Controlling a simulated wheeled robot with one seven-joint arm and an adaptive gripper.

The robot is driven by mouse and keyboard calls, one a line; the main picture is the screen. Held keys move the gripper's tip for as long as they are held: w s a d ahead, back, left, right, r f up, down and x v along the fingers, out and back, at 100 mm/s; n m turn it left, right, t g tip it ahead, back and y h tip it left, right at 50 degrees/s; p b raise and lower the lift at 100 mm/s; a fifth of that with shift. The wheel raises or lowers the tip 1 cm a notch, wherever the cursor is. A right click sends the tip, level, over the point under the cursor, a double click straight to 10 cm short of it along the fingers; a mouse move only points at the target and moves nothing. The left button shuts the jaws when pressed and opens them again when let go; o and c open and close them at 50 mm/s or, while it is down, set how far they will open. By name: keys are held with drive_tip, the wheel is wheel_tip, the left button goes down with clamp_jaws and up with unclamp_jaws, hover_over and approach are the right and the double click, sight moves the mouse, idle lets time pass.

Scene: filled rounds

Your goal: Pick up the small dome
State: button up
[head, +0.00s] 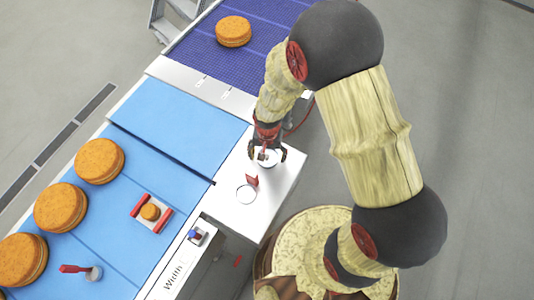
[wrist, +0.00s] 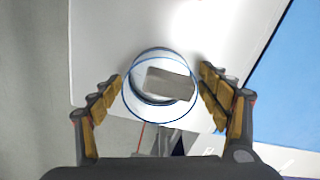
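A small, clear, round piece with a blue rim, which looks like the small dome (wrist: 160,112), stands on a white surface in the wrist view.
A thin ring (head: 246,195) and a red piece (head: 252,181) are nearby on the white top (head: 275,190). Left is a blue belt (head: 95,225) with several orange rounds (head: 100,161), a small round between red bars (head: 150,212) and a red-handled tool (head: 78,269). A blue button (head: 195,235) is at the front.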

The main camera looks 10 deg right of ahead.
sight(267, 151)
drive_tip(key=c, duration=0.9)
drive_tip(key=shift+o, duration=0.2)
drive_tip(key=shift+r, duration=0.15)
drive_tip(key=shift+r, duration=0.25)
wheel_tip(267, 151, up, 2)
drive_tip(key=shift+w+r, duration=0.1)
drive_tip(key=shift+r, duration=0.15)
drive_tip(key=s+r, duration=0.9)
drive_tip(key=s, duration=0.5)
drive_tip(key=shift+r, duration=0.35)
